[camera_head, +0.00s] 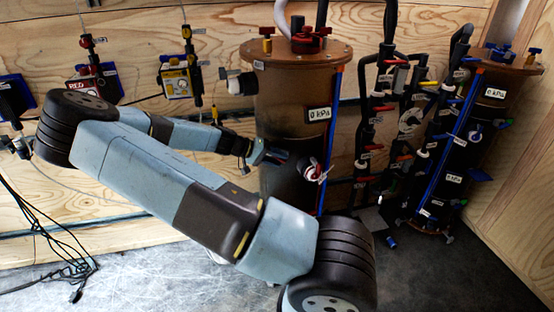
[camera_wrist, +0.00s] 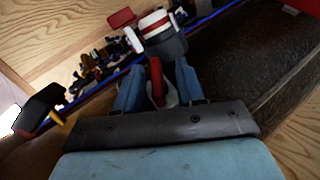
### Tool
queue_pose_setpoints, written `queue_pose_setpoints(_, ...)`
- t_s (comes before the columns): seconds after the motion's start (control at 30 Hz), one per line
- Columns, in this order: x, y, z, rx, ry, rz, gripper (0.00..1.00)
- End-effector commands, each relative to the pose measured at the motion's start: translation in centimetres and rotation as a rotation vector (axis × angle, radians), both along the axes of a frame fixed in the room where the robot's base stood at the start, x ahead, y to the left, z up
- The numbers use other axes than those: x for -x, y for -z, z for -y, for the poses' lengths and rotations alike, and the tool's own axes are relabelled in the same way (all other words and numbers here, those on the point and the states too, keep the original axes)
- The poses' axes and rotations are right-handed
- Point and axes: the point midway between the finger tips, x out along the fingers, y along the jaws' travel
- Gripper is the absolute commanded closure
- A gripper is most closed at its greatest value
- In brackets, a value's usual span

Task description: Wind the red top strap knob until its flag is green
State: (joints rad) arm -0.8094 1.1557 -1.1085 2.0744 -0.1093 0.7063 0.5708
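A large brown tank (camera_head: 285,100) with a black lower part stands in the middle of the head view. A white and red fitting (camera_head: 313,170) sticks out from its lower part. In the wrist view a white, red-banded cylinder on a dark base (camera_wrist: 160,32) has a red flag-like plate (camera_wrist: 121,18) beside it. A narrow red part (camera_wrist: 157,84) with white behind it shows between my fingers. My gripper (camera_head: 272,155) is by the black part, left of the fitting. In the wrist view it (camera_wrist: 159,68) is open, with gaps either side of the red part.
Pipes with red and blue valves (camera_head: 385,110) and a second tank (camera_head: 505,105) stand at the right. Small yellow and red devices (camera_head: 178,80) hang on the wooden wall at left. Black cables (camera_head: 70,265) lie on the floor. My arm crosses the foreground.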

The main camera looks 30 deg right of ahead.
Motion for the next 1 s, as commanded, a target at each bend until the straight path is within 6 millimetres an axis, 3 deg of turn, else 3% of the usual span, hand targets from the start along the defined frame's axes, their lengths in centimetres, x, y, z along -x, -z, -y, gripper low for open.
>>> queue_pose_setpoints(0.37,-0.5,-0.7,-1.1,0.0,-0.001,0.002,0.62)
queue_pose_setpoints(1.0,-4.0,-5.7,-10.3,-0.001,-0.001,0.001,0.62)
